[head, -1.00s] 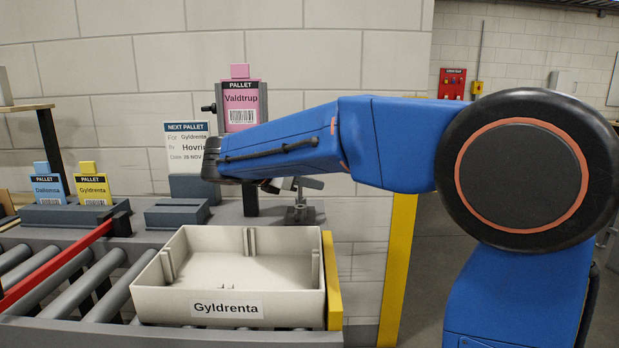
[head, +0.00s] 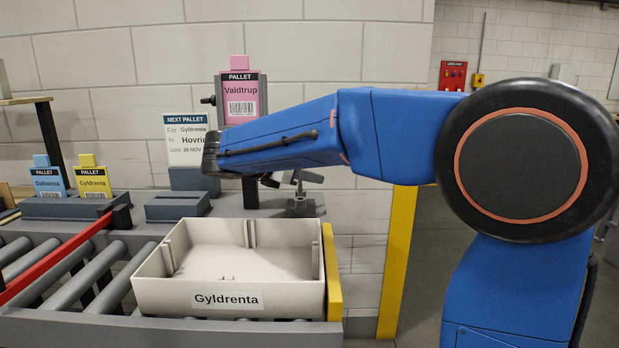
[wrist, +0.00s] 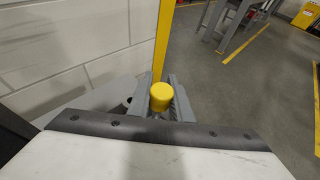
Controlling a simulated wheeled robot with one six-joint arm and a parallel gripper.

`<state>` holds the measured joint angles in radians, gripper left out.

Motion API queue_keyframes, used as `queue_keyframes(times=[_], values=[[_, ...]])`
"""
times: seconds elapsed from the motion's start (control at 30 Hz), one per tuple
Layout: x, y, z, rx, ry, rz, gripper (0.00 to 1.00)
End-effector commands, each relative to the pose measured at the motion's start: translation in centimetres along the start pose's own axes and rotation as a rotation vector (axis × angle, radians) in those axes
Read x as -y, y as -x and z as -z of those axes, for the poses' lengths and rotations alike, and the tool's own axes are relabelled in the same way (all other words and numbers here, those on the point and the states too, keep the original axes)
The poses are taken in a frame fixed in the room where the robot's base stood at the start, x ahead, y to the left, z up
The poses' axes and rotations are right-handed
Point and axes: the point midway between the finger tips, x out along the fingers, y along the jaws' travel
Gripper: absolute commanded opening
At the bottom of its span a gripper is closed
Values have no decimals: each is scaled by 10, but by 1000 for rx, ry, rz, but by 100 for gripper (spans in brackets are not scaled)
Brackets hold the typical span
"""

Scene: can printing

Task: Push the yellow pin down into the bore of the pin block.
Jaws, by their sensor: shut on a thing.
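The yellow pin (wrist: 161,97) shows in the wrist view as a round yellow head between the two grey jaws of my gripper (wrist: 160,88). The jaws are shut on it. In the head view my gripper (head: 298,178) is at the end of the blue arm, partly hidden by the wrist, just above a small dark fixture (head: 301,206) on the bench. This fixture may be the pin block. Its bore cannot be seen, and the pin's lower end is hidden, so I cannot tell how deep the pin sits.
A beige tray (head: 228,299) labelled Gyldrenta stands on the rollers in front. A pink Valdtrup plate (head: 240,104) stands on a post left of the gripper. A yellow post (head: 398,260) rises to the right. An empty grey holder (head: 176,207) sits to the left.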

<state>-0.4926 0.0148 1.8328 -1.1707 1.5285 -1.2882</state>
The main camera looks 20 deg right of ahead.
Motion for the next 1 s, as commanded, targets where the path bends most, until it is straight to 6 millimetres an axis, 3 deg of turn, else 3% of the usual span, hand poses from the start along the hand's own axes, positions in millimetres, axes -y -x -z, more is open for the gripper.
queue_keyframes(times=[1.0], values=[[0, -3, 8, 0, 1, 0, 0]])
